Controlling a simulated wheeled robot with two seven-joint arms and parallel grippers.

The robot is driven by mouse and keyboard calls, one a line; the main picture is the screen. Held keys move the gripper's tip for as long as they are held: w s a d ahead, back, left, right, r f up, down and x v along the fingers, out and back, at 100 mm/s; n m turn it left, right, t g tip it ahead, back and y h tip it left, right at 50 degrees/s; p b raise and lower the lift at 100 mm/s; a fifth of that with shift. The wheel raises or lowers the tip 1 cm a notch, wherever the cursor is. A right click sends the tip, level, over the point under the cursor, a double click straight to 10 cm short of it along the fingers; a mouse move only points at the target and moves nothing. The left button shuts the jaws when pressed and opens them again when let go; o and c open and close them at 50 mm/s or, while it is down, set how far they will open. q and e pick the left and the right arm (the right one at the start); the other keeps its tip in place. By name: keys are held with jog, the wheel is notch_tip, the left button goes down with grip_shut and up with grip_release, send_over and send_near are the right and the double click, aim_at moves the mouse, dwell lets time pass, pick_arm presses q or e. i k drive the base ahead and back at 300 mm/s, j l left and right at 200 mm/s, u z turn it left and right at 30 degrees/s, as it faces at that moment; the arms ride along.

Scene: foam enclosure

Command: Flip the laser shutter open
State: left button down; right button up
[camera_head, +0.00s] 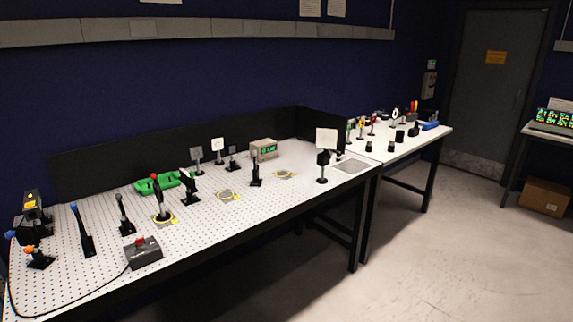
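I cannot tell for sure which part is the laser shutter. At the left end of the white optical table (235,235) stands a dark box with a yellow label (32,204), perhaps the laser. Close to it are a low black mount with an orange knob (39,258) and a black blue-tipped post (83,230). A black post (125,214) and a red-tipped post on a yellow ring (161,198) stand further right. Whether any of these is open or shut is too small to tell. Neither of my grippers is in view.
A grey box with a red button (144,252) sits at the table's front edge, its black cable running left. A green tray (158,182), a display box (264,149) and several mounts stand further back. A second table (415,145) adjoins at right. The floor (455,235) in front is clear.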

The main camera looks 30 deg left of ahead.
aim_at(73, 207)
jog(key=u, duration=2.15)
jog(key=i+z, duration=0.2)
jog(key=z, duration=0.25)
